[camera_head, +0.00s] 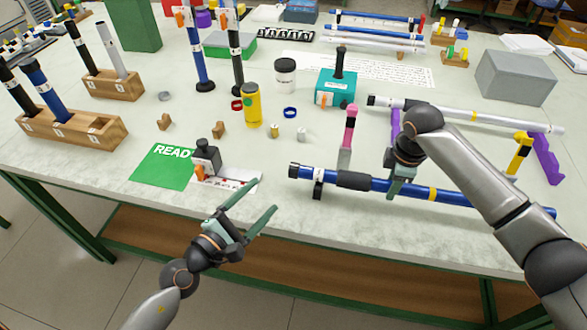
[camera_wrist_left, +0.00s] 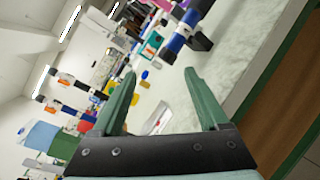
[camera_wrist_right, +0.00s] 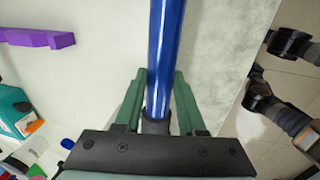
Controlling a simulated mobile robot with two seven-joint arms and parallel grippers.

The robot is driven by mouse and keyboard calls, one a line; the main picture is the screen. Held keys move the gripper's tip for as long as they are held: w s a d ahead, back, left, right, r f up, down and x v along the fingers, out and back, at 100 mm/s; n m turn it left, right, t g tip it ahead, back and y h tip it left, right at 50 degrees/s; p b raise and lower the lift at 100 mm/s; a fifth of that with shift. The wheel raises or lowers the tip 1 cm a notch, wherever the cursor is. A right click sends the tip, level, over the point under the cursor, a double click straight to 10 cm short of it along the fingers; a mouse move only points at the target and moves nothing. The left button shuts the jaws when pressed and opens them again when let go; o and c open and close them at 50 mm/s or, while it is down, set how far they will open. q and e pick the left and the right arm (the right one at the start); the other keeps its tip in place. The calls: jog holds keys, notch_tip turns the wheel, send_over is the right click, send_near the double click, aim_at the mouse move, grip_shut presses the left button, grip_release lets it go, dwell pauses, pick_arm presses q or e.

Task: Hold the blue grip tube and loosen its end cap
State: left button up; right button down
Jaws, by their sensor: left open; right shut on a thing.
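The blue grip tube (camera_head: 460,196) lies near the table's front edge, with a black sleeve and a yellow band. Its black end cap (camera_head: 294,170) is at the left end; the cap also shows in the left wrist view (camera_wrist_left: 200,42). My right gripper (camera_head: 398,190) is shut around the tube, right of the sleeve; the right wrist view shows the tube (camera_wrist_right: 166,60) between the fingers of my right gripper (camera_wrist_right: 160,85).
A black support (camera_head: 318,188) stands under the tube near the cap. A yellow canister (camera_head: 252,105) and a teal box (camera_head: 336,88) stand behind. A white tube (camera_head: 480,118) rests on purple stands.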

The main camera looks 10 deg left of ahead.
aim_at(293, 170)
pick_arm(q)
jog(key=m, duration=0.3)
jog(key=w+m, duration=0.1)
jog(key=shift+d+m+g+h, duration=0.3)
jog(key=shift+g, duration=0.1)
jog(key=m, duration=0.1)
jog(key=w+m, duration=0.1)
jog(key=m, duration=0.1)
jog(key=shift+w+a+f+g, duration=0.15)
jog(key=shift+a+f+g, duration=0.1)
jog(key=shift+g, duration=0.15)
jog(key=x, duration=1.1)
jog(key=shift+w+f, duration=0.25)
jog(key=shift+w, duration=0.1)
grip_shut()
